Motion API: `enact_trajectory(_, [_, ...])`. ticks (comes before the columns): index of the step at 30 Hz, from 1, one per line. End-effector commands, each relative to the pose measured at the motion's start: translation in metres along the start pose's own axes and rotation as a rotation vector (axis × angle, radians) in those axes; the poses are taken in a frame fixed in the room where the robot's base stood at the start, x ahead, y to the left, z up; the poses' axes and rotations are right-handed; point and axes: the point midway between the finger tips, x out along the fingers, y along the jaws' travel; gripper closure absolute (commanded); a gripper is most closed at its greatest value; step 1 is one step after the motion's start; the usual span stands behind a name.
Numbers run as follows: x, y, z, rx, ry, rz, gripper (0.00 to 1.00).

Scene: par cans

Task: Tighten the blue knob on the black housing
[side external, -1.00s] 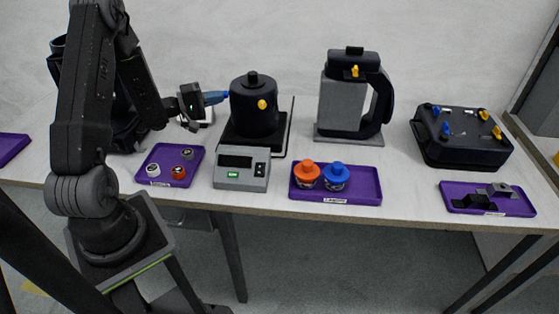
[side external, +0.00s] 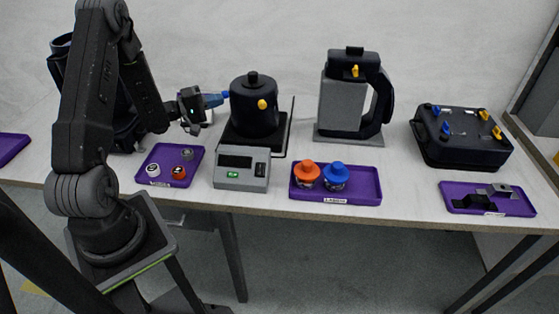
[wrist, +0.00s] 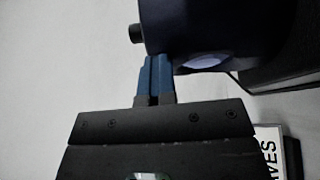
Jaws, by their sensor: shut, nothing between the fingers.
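The black cylindrical housing (side external: 254,112) stands upright on a dark plate, with a yellow knob (side external: 262,104) on its front.
A digital scale unit (side external: 241,169) stands in front of the housing. Purple trays (side external: 365,186) line the front edge, one holding an orange and a blue capped item. A grey and black jug-like unit (side external: 345,105) and a black case (side external: 462,145) with blue and yellow knobs stand to the right.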

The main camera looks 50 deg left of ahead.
Motion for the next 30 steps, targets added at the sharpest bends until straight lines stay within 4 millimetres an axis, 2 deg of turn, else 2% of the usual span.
enact_trajectory(1, [0.008, -0.01, 0.006, -0.009, -0.027, -0.031, 1.0])
enact_trajectory(15, [0.008, -0.011, 0.006, -0.01, -0.027, -0.031, 1.0])
enact_trajectory(23, [0.007, -0.013, 0.014, -0.013, -0.028, -0.033, 1.0])
enact_trajectory(26, [0.003, -0.014, 0.015, -0.015, -0.025, -0.034, 1.0])
enact_trajectory(30, [-0.012, -0.013, 0.015, -0.015, -0.023, -0.032, 1.0])
